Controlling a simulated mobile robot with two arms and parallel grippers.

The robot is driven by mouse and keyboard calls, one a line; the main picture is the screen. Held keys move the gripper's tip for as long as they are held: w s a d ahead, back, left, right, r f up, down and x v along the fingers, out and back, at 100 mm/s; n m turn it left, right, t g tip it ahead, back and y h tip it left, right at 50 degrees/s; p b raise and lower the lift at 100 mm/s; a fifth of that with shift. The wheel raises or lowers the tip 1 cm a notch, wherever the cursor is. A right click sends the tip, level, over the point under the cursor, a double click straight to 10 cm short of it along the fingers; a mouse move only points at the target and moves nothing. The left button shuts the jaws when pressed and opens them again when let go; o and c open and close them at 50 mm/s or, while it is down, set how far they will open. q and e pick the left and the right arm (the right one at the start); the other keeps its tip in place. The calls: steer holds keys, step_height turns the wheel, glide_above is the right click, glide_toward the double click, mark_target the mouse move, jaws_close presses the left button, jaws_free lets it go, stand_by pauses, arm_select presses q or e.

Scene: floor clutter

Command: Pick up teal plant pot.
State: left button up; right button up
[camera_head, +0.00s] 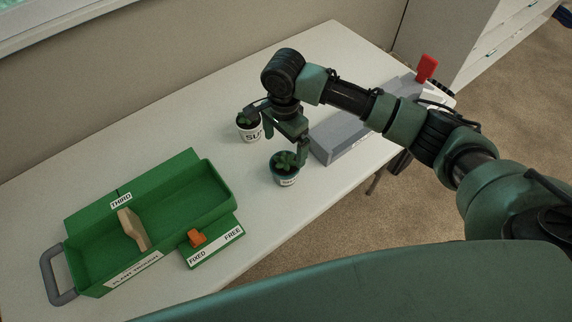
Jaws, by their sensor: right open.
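The teal plant pot (286,180) stands upright on the white table with a small green plant in it and a white label on its front. My right gripper (286,148) is open just above and behind it in the picture. One finger hangs close to the pot's plant, and the other hangs between the two pots. Whether a finger touches the pot or plant I cannot tell. My left gripper is out of view.
A white labelled plant pot (250,136) stands close behind the gripper. A grey box (343,138) lies to the right, with a red flag-like piece (427,68) beyond. The table's (330,45) far end is bare.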

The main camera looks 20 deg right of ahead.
mark_target(285, 156)
step_height(285, 156, down, 8)
steer(key=shift+d+r+p, duration=0.1)
steer(key=shift+r+p, duration=0.1)
steer(key=shift+p, duration=0.55)
steer(key=shift+w, duration=0.1)
steer(key=c, duration=1.8)
steer(key=shift+r, duration=0.1)
